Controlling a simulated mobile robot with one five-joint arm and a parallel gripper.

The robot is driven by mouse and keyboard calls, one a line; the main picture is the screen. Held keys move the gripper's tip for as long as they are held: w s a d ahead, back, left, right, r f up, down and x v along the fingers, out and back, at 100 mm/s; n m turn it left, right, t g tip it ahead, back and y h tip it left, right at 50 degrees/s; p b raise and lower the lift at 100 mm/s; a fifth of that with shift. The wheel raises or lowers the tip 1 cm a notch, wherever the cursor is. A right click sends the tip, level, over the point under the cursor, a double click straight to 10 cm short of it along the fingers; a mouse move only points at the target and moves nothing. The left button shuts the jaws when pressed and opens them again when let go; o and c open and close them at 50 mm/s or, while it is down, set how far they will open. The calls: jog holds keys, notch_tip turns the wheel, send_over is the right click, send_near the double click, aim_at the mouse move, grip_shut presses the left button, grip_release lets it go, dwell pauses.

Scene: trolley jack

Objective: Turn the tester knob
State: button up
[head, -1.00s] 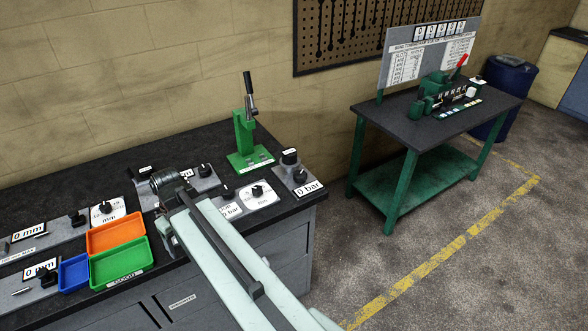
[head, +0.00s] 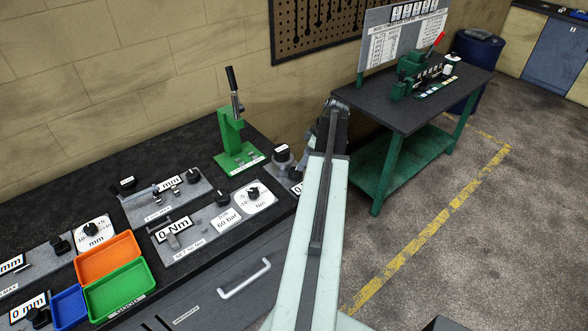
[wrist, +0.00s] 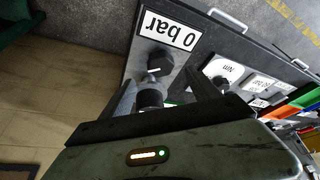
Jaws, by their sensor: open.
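A grey tester plate labelled "0 bar" (wrist: 166,35) shows in the wrist view, with a black knob (wrist: 160,63) on it. A dark round fitting with a metal collar (wrist: 150,96) stands on the same plate, nearer to my gripper. My gripper (wrist: 166,90) is open, its fingers on either side of the fitting's line of sight; I cannot tell if they touch it. In the head view this tester (head: 282,170) sits at the bench's right end, partly hidden by my arm. My gripper's fingertips are hidden there.
A green workbench (head: 415,100) stands to the right.

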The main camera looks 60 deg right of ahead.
aim_at(297, 171)
jog(key=b+x, duration=0.6)
jog(key=x, duration=0.1)
jog(key=shift+w+a+f, duration=0.15)
jog(key=shift+w+f, duration=0.1)
jog(key=shift+r, duration=0.15)
jog(key=c, duration=1.4)
jog(key=shift+o, duration=0.2)
